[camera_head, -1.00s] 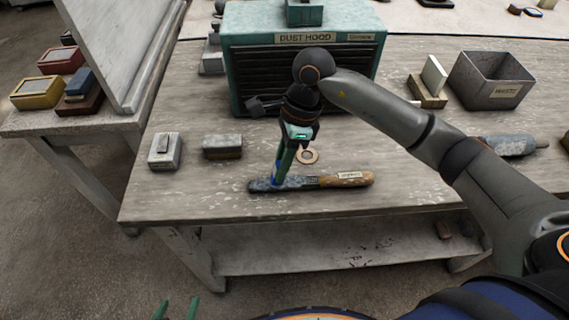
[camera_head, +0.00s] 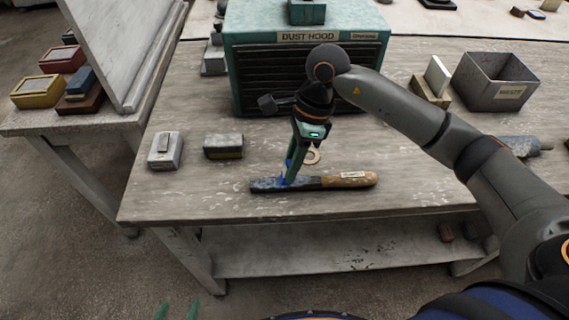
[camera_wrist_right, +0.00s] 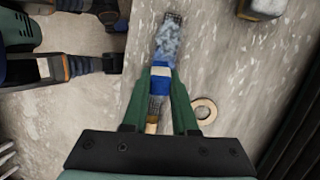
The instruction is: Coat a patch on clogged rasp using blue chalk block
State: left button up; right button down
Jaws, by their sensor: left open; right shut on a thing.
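The clogged rasp (camera_head: 313,183) lies across the front of the bench, its tan wooden handle with a pale label pointing right. Its left part is mottled blue-grey, and the right wrist view shows pale blue-white smears on its far end (camera_wrist_right: 167,42). My right gripper (camera_head: 287,178) points down, shut on the blue chalk block (camera_wrist_right: 160,82). The chalk is over the rasp's left half and appears to touch it; the exact contact is hidden. My left gripper (camera_head: 176,312) is open and empty at the bottom edge, well below the bench top; only its green fingertips show.
A pale block (camera_head: 165,150) and a dark brush-like block (camera_head: 223,146) stand left of the rasp. A ring (camera_head: 312,156) lies just behind it. The teal dust hood (camera_head: 240,60) stands behind, a grey bin (camera_head: 495,80) at right. The bench front left is clear.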

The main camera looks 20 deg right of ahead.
jog(key=shift+s+d, duration=0.2)
jog(key=shift+d, duration=0.35)
jog(key=shift+w+a+f+b, duration=0.1)
jog(key=shift+w+a+b, duration=0.2)
jog(key=shift+a, duration=0.7)
jog(key=shift+w+a+b, duration=0.15)
jog(key=shift+w+a, duration=0.15)
jog(key=shift+a, duration=0.7)
jog(key=shift+s+d+b, duration=0.15)
jog(key=shift+s+d, duration=0.05)
jog(key=shift+d, duration=0.45)
jog(key=shift+s+d+b, duration=0.15)
jog(key=shift+s+d, duration=0.05)
jog(key=shift+d, duration=0.5)
jog(key=shift+s+d+b, duration=0.15)
jog(key=shift+s+d, duration=0.05)
jog(key=shift+d, duration=0.45)
jog(key=shift+w+a+r+p, duration=0.2)
jog(key=shift+a+r, duration=0.15)
jog(key=shift+a, duration=0.2)
jog(key=shift+w+a+r+p, duration=0.1)
jog(key=shift+a+r+p, duration=0.05)
jog(key=shift+a+r, duration=0.3)
jog(key=shift+f, duration=0.1)
jog(key=shift+w+f+b, duration=0.1)
jog(key=shift+f+b, duration=0.1)
jog(key=shift+b, duration=0.15)
